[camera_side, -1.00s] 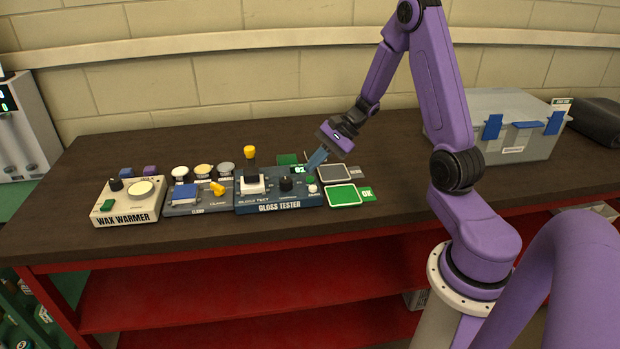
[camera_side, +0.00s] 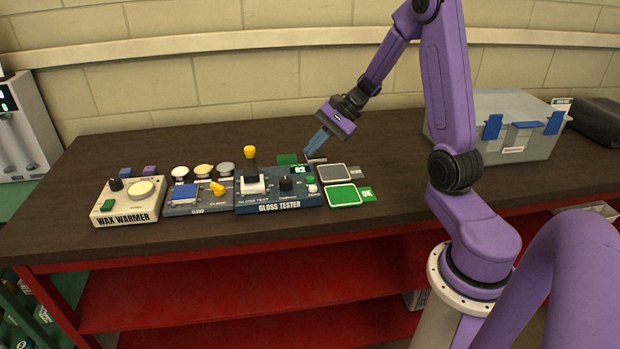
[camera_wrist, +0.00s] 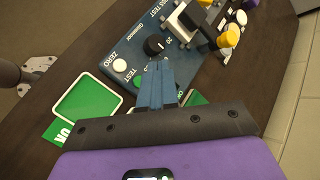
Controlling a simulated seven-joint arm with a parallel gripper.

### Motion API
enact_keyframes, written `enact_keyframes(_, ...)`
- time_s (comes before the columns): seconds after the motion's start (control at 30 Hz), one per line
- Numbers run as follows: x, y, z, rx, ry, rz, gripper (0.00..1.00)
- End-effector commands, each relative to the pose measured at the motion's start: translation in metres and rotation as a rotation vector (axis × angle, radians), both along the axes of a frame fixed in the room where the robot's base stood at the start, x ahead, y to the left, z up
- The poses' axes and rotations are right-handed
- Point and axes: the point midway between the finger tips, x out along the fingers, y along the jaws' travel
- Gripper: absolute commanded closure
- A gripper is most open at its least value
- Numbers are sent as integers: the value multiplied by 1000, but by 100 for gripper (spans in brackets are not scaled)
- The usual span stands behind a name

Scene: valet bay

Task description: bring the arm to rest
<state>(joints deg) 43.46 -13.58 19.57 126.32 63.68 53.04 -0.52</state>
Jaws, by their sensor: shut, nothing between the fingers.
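My gripper (camera_side: 311,154) hangs above the dark table (camera_side: 397,167), just behind and to the right of the gloss tester (camera_side: 280,202). Its blue fingers are together and empty. In the wrist view my gripper (camera_wrist: 157,66) shows with its fingertips side by side, over the edge of the gloss tester (camera_wrist: 143,44) near the black knob. The tester's small display reads what looks like 02. The arm is bent, reaching down to the left from above.
The wax warmer (camera_side: 128,201) and the clamp unit (camera_side: 198,196) stand left of the tester. The green OK pad (camera_side: 343,196) and a grey pad (camera_side: 333,173) lie right of it. A grey toolbox (camera_side: 500,140) with blue latches stands farther right. The table between is clear.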

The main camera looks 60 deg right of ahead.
Motion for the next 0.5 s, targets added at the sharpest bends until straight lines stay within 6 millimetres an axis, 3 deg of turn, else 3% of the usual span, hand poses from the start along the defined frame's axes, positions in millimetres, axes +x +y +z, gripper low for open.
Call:
enact_keyframes(0.37,0,0,0,-1,0,1,100)
enact_keyframes(0.5,-4,13,1,-16,-1,59,100)
